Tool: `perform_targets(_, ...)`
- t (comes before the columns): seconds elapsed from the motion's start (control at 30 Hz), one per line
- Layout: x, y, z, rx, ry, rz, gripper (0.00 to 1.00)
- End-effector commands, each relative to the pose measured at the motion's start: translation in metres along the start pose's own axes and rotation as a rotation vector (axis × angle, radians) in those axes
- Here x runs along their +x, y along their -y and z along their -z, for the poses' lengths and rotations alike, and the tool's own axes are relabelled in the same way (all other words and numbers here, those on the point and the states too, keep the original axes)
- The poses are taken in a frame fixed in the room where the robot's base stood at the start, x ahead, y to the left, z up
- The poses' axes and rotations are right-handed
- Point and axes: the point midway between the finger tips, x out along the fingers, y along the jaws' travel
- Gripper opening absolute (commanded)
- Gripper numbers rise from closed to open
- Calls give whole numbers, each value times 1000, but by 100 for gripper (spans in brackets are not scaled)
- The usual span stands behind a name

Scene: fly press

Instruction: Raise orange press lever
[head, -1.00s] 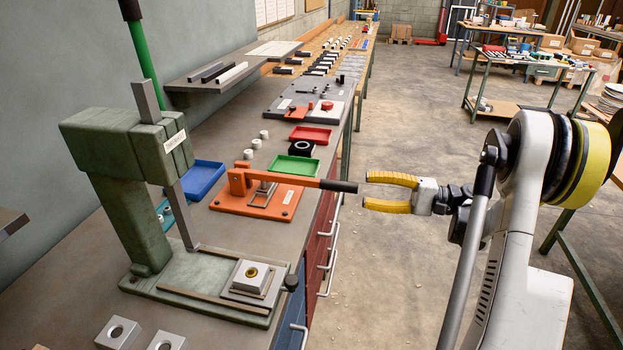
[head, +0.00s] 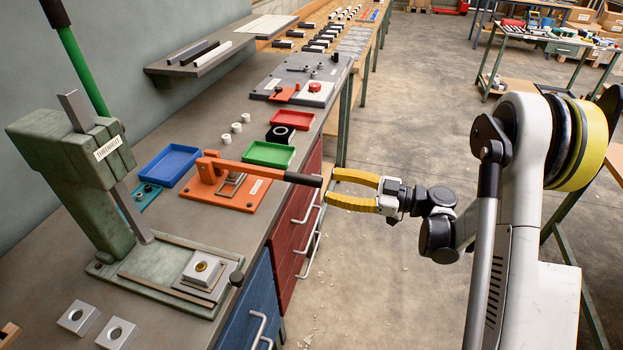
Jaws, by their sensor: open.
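The orange press lever (head: 252,170) is a flat arm on an orange base plate (head: 258,196) on the bench. It runs nearly level to the right and ends in a black handle (head: 303,179) that overhangs the bench's front edge. My gripper (head: 328,188) has yellow padded fingers and is open. Its fingers point left, one above the other in the picture, with the handle's end at or very near the gap between their tips. I cannot tell whether they touch. Nothing else is held.
A green fly press (head: 60,165) stands at left on the bench. Blue (head: 168,165), green (head: 268,154) and red (head: 292,119) trays sit around the lever's base. Red drawers with handles (head: 300,210) lie below the bench edge.

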Motion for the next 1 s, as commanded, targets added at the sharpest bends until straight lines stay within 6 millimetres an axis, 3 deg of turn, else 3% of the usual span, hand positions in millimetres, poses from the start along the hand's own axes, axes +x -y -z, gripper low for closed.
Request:
perform_targets(0.2, 46, 2, -3, 2, -1, 4, 46)
perform_targets(0.4, 74, 1, -2, 3, 0, 1, 46)
perform_targets(0.8, 83, -1, 0, 3, 0, -1, 46)
perform_targets(0.83, 83, -1, 0, 3, 0, -1, 42)
perform_targets(0.97, 83, -1, 0, 3, 0, -1, 2)
perform_targets(1.0, 83, -1, 0, 3, 0, -1, 0)
